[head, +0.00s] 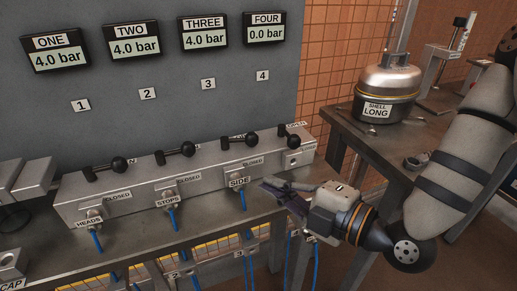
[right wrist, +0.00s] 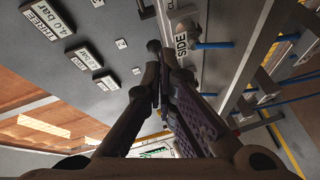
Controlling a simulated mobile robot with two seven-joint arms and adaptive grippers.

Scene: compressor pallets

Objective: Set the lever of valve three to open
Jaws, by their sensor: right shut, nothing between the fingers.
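In the head view, valve three's black lever (head: 238,141) lies along the grey manifold, its ball knob at the right end. A CLOSED plate shows just below it, and the label SIDE (head: 239,181) is on the front below. Display THREE (head: 204,33) reads 4.0 bar. My right gripper (head: 270,189) is shut and empty, in front of the manifold, below and right of lever three and apart from it. In the right wrist view its fingers (right wrist: 162,90) point towards a black ball knob (right wrist: 153,45) near the SIDE label; I cannot tell which lever.
Levers one (head: 105,168), two (head: 175,151) and four (head: 288,136) share the manifold. Blue hoses (head: 243,201) hang from its front. A table at right holds a metal compressor shell (head: 386,82). The space above the manifold is clear.

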